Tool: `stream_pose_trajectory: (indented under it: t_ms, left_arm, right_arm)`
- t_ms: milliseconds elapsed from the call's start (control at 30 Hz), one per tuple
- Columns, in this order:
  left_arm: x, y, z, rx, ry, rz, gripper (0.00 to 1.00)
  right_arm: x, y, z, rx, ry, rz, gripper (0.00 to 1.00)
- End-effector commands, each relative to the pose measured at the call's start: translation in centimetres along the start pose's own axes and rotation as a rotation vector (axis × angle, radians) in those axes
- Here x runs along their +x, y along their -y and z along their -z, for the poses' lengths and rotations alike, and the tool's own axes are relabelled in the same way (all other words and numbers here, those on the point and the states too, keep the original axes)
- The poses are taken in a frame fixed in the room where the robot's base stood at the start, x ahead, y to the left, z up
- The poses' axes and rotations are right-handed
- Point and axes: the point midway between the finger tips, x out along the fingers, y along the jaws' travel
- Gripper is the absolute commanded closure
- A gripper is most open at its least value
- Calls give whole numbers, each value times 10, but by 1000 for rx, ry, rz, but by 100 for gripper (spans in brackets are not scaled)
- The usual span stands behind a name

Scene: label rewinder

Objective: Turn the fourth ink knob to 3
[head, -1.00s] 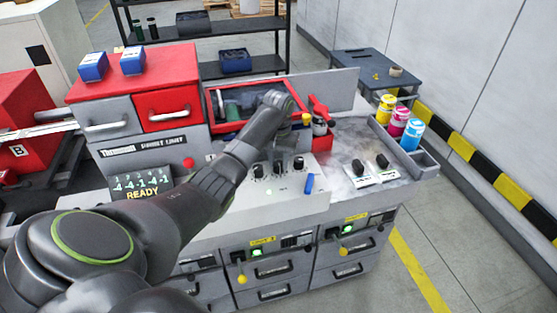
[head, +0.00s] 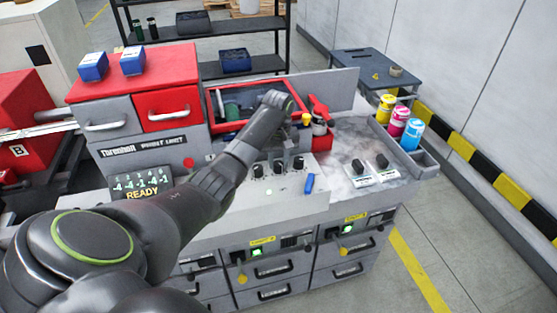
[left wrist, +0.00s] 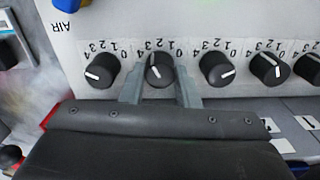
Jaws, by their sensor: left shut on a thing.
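A row of black ink knobs with white pointer lines shows upside down in the left wrist view. My left gripper (left wrist: 160,88) is shut on the second knob from the left there, the fourth ink knob (left wrist: 158,70), with one finger on each side. Its pointer is aimed up and slightly left, toward the middle of its 0 to 4 scale; the exact number is hard to tell. Neighbouring knobs (left wrist: 103,70) and (left wrist: 217,68) stand free on either side. In the head view my left arm reaches over the panel (head: 285,205) and hides some knobs. My right gripper is not in view.
A display (head: 143,186) reads READY. Two more black knobs (head: 359,166) are further right. Yellow, magenta and cyan bottles (head: 397,122) stand at the right edge.

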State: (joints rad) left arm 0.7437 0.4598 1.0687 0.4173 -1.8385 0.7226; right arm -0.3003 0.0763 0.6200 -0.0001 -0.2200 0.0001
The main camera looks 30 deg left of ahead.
Motion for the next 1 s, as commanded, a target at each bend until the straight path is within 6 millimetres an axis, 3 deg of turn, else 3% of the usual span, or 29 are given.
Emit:
stream_pose_trajectory:
  t_ms: [567, 600, 733, 1000]
  left_arm:
    - [-1, 0, 1, -40, -4, -1, 94]
    - [-1, 0, 1, -40, -4, -1, 66]
    - [0, 0, 1, -39, -3, -1, 50]
    - [-1, 0, 1, -39, -2, 0, 50]
  right_arm:
    - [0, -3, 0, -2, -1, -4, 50]
    - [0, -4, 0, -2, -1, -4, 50]
    - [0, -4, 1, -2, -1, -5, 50]
    - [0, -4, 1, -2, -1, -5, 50]
